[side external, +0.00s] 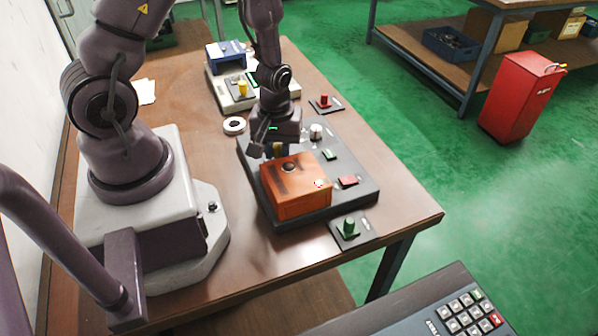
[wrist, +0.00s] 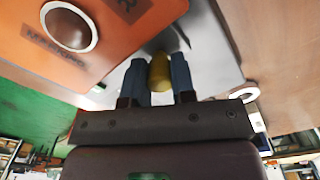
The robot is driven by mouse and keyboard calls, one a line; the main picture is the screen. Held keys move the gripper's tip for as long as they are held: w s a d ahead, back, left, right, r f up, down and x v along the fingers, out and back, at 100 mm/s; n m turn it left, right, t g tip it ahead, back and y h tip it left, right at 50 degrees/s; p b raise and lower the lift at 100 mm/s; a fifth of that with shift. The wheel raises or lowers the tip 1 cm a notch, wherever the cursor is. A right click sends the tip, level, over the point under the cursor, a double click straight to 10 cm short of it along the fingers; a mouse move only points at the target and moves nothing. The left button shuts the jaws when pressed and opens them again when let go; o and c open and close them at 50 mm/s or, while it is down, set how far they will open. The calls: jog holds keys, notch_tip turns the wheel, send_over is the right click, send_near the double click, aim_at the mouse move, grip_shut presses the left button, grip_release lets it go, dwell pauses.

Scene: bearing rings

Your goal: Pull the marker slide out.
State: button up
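An orange box (side external: 296,187) marked with lettering sits on a dark base plate (side external: 335,205). A yellow knob (side external: 278,150) stands at the box's far side, mostly covered by my gripper (side external: 268,143) in the side view. In the wrist view the yellow knob (wrist: 160,70) sits snugly between the two blue fingers of my gripper (wrist: 160,75), with no clear gap on either side. Whether the knob belongs to the marker slide is hidden.
The base plate also carries a silver knob (side external: 316,131), a green button (side external: 329,154) and a red button (side external: 348,181). A white ring (side external: 234,125) lies left of the plate. A green-knobbed plate (side external: 350,230) is near the front edge. A blue-topped fixture (side external: 226,55) stands behind.

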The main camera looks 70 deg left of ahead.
jog(key=shift+a, duration=6)
jog(key=o, duration=0.6)
jog(key=shift+c, duration=0.2)
jog(key=shift+o, duration=0.2)
jog(key=shift+d, duration=0.1)
jog(key=shift+r, duration=0.1)
notch_tip(320, 180, up, 7)
jog(key=shift+d, duration=0.15)
